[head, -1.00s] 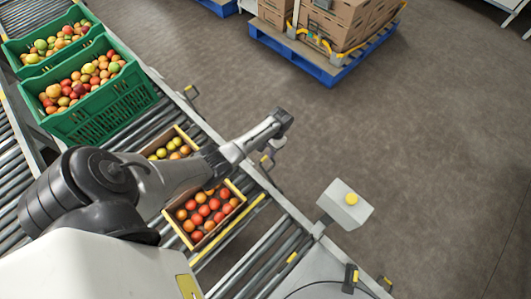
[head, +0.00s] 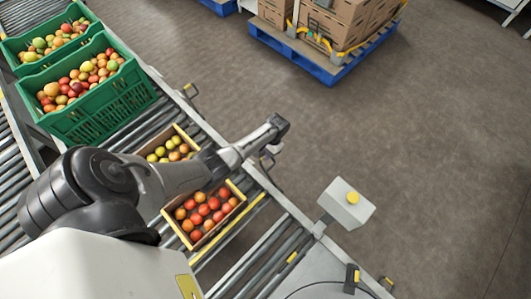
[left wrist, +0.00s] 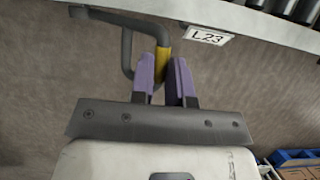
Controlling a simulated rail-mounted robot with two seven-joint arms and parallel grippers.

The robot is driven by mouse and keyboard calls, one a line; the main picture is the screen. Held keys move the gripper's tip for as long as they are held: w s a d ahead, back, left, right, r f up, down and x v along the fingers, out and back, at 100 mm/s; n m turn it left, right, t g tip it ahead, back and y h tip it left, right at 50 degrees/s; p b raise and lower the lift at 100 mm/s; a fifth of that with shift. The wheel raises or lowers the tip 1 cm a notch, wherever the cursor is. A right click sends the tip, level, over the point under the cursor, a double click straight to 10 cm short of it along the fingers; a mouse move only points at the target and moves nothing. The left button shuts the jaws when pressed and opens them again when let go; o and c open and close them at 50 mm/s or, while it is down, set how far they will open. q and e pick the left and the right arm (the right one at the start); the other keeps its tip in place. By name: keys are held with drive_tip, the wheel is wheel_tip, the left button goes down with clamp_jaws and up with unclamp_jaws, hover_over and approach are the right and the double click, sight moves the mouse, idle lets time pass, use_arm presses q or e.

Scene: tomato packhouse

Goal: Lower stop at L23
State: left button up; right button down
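The L23 label (left wrist: 207,36) is a white plate on the conveyor's side rail in the left wrist view. Beside it, a grey bent stop lever (left wrist: 127,50) has a yellow grip (left wrist: 163,62). My left gripper (left wrist: 163,78) has its purple fingers on either side of the yellow grip, with no clear gap, so it looks shut on it. In the head view my left gripper (head: 267,156) is at the conveyor's outer edge, and its fingers are small and partly hidden by the wrist. My right gripper is in neither view.
On the roller conveyor stand two boxes of tomatoes, the nearer one (head: 184,241) partly behind my arm, and green crates (head: 115,107). A grey post box with a yellow button (head: 352,198) stands to the right. The floor beyond is clear up to a blue pallet (head: 335,76).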

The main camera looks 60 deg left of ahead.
use_arm(q)
clamp_jaws()
drive_tip(key=shift+w+d+r+p, duration=0.1)
drive_tip(key=shift+d+r+p, duration=0.05)
drive_tip(key=shift+r+p, duration=0.25)
drive_tip(key=w+d+r+g+y+p, duration=0.1)
drive_tip(key=w+d+r+y+p, duration=0.1)
drive_tip(key=d+p, duration=0.4)
drive_tip(key=d+r+y, duration=0.1)
drive_tip(key=d, duration=0.2)
drive_tip(key=shift+d+r+n+y+p, duration=0.25)
drive_tip(key=shift+d+n+y+p, duration=0.1)
drive_tip(key=shift+n+y, duration=0.05)
